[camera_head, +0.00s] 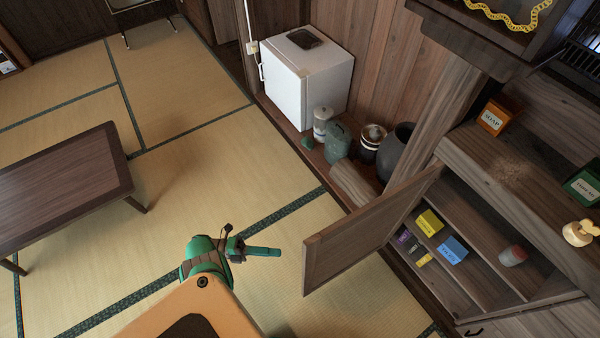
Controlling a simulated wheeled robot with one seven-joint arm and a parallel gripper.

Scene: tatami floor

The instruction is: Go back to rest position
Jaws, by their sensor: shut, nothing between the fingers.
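My gripper (262,251) is at the end of my green and orange arm, low in the middle of the head view. It is over the tatami floor, left of the open cabinet door (368,235), with a gap between them. Its fingers are together and hold nothing that I can see. The cabinet on the right stands open.
A low wooden table (65,185) stands at the left. A white fridge (306,77) and several jars, one a dark pot (397,152), line the back wall. An orange soap box (492,117) and a green box (583,187) sit on the counter. Tatami between table and cabinet is clear.

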